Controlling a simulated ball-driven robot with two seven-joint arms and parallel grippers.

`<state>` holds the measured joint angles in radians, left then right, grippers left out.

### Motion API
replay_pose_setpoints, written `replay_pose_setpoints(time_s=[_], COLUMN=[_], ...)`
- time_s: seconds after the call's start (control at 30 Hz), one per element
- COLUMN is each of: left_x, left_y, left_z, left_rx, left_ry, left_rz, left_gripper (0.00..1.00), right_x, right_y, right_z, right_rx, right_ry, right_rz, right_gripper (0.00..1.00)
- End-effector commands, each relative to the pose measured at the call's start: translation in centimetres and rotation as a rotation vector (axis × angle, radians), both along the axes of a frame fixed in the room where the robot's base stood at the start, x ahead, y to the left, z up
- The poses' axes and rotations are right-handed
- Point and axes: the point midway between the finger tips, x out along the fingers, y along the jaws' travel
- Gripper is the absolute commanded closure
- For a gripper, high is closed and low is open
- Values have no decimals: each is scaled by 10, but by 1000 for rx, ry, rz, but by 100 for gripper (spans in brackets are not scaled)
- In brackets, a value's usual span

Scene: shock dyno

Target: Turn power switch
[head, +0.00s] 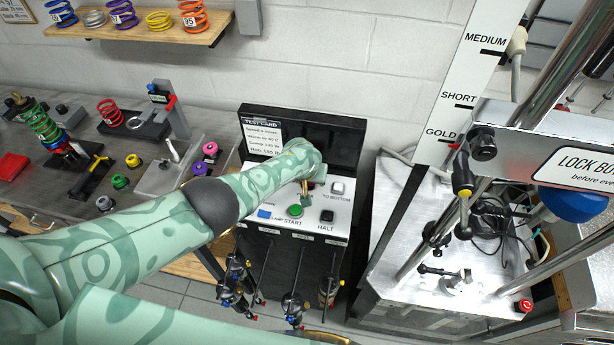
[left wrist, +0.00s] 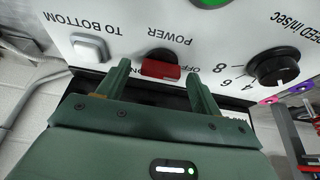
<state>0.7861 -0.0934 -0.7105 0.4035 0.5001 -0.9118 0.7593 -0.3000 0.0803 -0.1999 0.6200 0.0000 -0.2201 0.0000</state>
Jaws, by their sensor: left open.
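The power switch (left wrist: 160,67) is a red handle on a black round base, beside the POWER label on the white control panel (left wrist: 215,45). In the left wrist view my left gripper (left wrist: 157,78) is open, with one finger on each side of the red handle. The fingertips are close to the handle; I cannot tell whether they touch it. In the head view my left arm reaches over the panel (head: 312,222), and my left gripper (head: 306,190) hides the switch. My right gripper is not in view.
The white TO BOTTOM button (left wrist: 88,47) and black speed knob (left wrist: 280,68) flank the switch. The green START button (head: 295,210) and the HALT button (head: 327,215) are nearer. A test card board (head: 345,140) stands behind the panel. The dyno machine (head: 395,220) is at right.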

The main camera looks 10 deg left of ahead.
Motion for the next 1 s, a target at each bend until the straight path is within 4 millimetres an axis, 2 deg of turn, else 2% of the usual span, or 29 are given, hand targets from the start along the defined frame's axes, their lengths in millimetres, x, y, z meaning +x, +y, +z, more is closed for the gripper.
replay_pose_setpoints(time_s=[0.17, 0.27, 0.53, 0.57, 0.63, 1.0], left_x=[-4, -10, -33, -34, -38, -59], left_y=[0, 0, 0, -2, -2, -1], left_z=[15, 31, 89, 85, 89, 141], left_rx=[-2, -1, -2, -5, -5, -2], left_ry=[0, 1, -2, -2, 0, 0], left_rz=[-1, -1, 0, 0, -1, 0], left_gripper=[35, 35, 35, 35, 35, 35], right_x=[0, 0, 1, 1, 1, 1], right_y=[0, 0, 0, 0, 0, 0], right_z=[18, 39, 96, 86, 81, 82], right_rx=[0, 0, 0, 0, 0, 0], right_ry=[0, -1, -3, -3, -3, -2], right_rz=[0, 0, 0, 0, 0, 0], right_gripper=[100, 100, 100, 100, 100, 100])
